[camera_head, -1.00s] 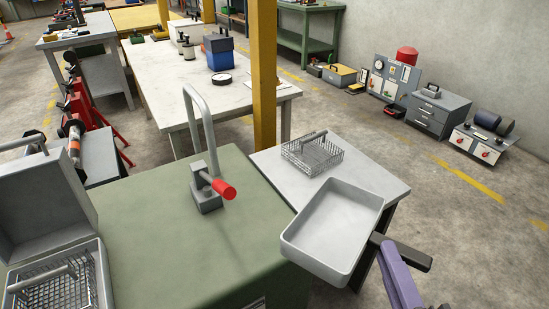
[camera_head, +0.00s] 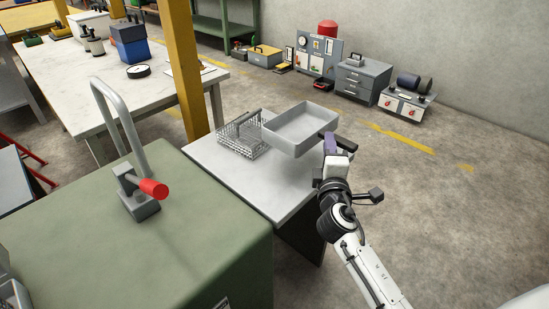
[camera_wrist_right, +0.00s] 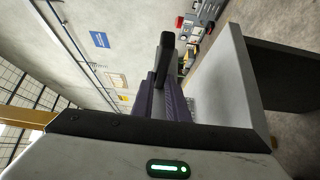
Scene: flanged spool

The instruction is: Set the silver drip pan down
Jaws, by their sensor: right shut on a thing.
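The silver drip pan (camera_head: 300,129) is a shallow, empty rectangular tray, roughly level, in the head view. It shows over the back right part of the small light-topped table (camera_head: 215,165), just right of the wire basket (camera_head: 243,135). I cannot tell for sure how far its underside is above the tabletop. My right gripper (camera_head: 327,142) is shut on the pan's right-hand side. My left gripper is in neither view now.
A green-topped bench (camera_head: 190,220) with a red-handled clamp (camera_head: 140,190) stands in front left of the table. A yellow post (camera_head: 183,70) rises behind the table. Grey drawers (camera_head: 362,80) and other equipment line the wall. The front of the small tabletop is bare.

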